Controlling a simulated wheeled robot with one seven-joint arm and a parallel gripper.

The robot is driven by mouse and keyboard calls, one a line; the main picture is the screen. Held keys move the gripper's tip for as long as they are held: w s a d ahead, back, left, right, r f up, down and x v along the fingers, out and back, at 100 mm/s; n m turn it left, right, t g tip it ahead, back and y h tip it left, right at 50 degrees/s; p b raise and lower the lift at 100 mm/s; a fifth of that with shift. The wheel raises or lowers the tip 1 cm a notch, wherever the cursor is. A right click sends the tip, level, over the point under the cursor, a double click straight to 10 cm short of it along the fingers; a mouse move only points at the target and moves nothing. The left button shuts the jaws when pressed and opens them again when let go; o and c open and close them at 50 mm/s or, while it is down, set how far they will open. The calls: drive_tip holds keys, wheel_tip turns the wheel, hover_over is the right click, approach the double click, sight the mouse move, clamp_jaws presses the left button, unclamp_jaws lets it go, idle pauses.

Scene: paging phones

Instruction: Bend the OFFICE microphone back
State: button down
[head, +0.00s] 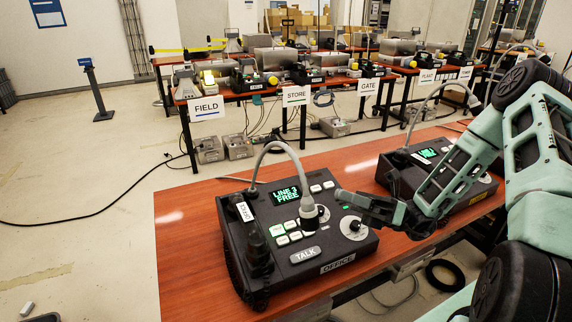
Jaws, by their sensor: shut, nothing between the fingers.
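The OFFICE paging phone (295,272) is a dark box on the red-brown table, with its name on the front edge. Its grey gooseneck microphone (288,150) rises from the back left, arches forward and bends down, so its dark head (308,216) hangs low over the lit keys. The phone's green display (286,195) reads "LINE 3 FREE". My gripper (341,195) is shut and empty, just right of the microphone's lower end and above the phone's right side. I cannot tell whether it touches the microphone.
A black handset (257,250) lies on the phone's left side, near the TALK key (305,255). A second phone (400,165) with its own gooseneck stands to the right, partly behind my arm. The table (185,225) is clear left of the OFFICE phone. Labelled desks stand behind.

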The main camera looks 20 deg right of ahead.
drive_tip(key=shift+a, duration=0.1)
drive_tip(key=w+d+r+p+x, duration=0.1)
drive_tip(key=r+p+x, duration=0.1)
drive_tip(key=x, duration=1)
drive_tip(key=shift+r+p, duration=0.25)
drive_tip(key=shift+p, duration=0.65)
drive_tip(key=shift+w+r, duration=0.1)
drive_tip(key=w+r+m+t+h+p, duration=0.1)
drive_tip(key=w+r+m+p, duration=0.3)
drive_tip(key=w+p, duration=0.4)
drive_tip(key=w+r+m+t+h+p, duration=0.2)
drive_tip(key=w+r+m+h+p, duration=0.1)
drive_tip(key=w+r+m+p, duration=0.2)
drive_tip(key=shift+w+m+t+p, duration=0.3)
drive_tip(key=shift+w+p, duration=1.05)
drive_tip(key=shift+p, duration=0.75)
